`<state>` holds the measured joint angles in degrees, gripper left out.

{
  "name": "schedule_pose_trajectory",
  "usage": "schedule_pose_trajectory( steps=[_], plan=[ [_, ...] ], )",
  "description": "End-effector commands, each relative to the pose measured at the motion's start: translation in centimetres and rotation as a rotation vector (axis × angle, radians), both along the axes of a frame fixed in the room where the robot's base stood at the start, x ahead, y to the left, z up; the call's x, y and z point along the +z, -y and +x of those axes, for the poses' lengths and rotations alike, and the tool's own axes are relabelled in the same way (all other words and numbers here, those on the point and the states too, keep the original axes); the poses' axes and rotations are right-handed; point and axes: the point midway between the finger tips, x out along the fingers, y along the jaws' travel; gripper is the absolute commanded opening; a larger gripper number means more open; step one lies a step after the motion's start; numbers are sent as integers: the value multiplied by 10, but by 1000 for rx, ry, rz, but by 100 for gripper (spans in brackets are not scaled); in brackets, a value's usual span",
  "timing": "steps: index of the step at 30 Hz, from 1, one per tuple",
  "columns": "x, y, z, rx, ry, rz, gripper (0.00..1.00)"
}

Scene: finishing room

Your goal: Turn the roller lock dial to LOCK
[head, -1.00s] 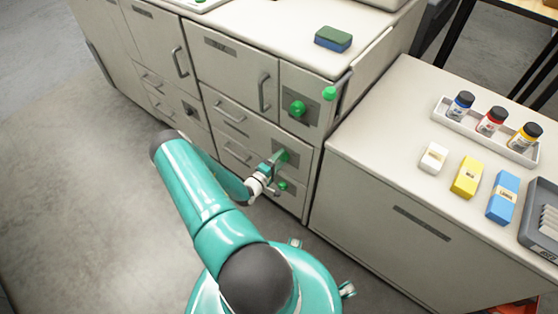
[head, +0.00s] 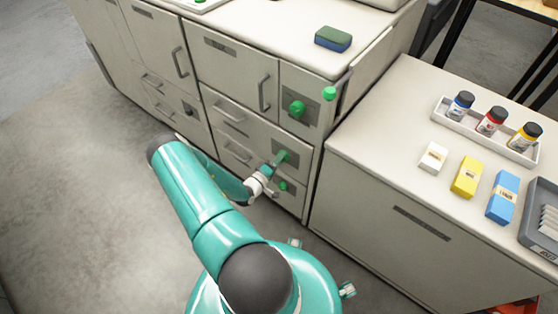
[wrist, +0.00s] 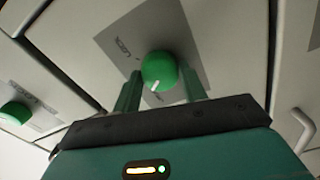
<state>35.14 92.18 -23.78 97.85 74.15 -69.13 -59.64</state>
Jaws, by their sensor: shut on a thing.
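A round green dial (wrist: 158,72) with a white pointer mark sits on a grey plate (wrist: 117,38) on the cabinet front. The pointer is toward the near edge of the dial in the wrist view. Lettering on the plate is too small to read surely. My gripper (wrist: 161,80) has one green finger on each side of the dial and is shut on it. In the head view the gripper (head: 274,166) reaches the middle of the cabinet's right column, where the dial (head: 284,155) is partly hidden by it.
A green ball-ended lever (head: 329,93) stands out at the upper right. A bar handle (head: 264,92) is left of the upper dial. A low counter (head: 380,130) stands right; open floor lies left.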

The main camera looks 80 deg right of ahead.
Motion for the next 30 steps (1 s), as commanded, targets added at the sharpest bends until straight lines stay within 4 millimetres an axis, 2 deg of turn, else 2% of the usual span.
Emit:
schedule_pose_trajectory(
  steps=[30],
  plan=[
    [0,0,1,2,882,-381,19]
  ],
)
